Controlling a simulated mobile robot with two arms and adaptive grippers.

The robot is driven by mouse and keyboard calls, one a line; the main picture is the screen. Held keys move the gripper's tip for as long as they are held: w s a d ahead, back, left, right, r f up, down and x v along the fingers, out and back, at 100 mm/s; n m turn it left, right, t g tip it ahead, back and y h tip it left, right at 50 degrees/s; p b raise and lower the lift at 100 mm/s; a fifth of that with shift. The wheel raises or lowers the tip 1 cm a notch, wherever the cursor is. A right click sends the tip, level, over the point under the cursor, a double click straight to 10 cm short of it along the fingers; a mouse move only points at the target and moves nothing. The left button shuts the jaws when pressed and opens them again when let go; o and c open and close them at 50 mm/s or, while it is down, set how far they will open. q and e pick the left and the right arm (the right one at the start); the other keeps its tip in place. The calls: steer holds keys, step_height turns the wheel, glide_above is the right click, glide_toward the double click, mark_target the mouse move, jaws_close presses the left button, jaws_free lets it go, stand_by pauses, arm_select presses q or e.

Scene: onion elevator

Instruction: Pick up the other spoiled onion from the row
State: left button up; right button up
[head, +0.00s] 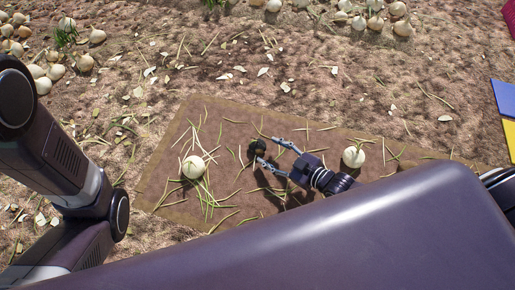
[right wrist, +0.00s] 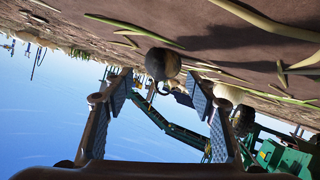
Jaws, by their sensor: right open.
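A dark, spoiled-looking onion (head: 257,147) lies in the row on the brown mat (head: 234,112), between two pale onions. My right gripper (head: 268,153) is open at its right side, with the fingertips close to it. In the right wrist view the dark onion (right wrist: 162,63) shows just beyond the gap between the open fingers (right wrist: 158,92); whether they touch it I cannot tell. The pale onions are the left one (head: 193,167) and the right one (head: 353,157). My left arm comes in at the left, but its gripper is out of view.
Green stalks lie strewn over the mat. More pale onions (head: 402,28) lie on the soil at the back and far left. Blue (head: 506,97) and yellow panels stand at the right edge. Green machinery (right wrist: 285,158) shows in the right wrist view.

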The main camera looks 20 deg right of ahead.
mark_target(262, 148)
steer(key=b+x, duration=0.4)
steer(key=x, duration=0.1)
steer(key=shift+a+f, duration=0.15)
steer(key=shift+f, duration=0.05)
steer(key=shift+w+a+b, duration=0.15)
steer(key=shift+w+b, duration=0.05)
steer(key=shift+b, duration=0.2)
steer(key=shift+c, duration=0.7)
steer(key=c, duration=0.9)
steer(key=shift+o, duration=0.2)
steer(key=shift+r, duration=0.15)
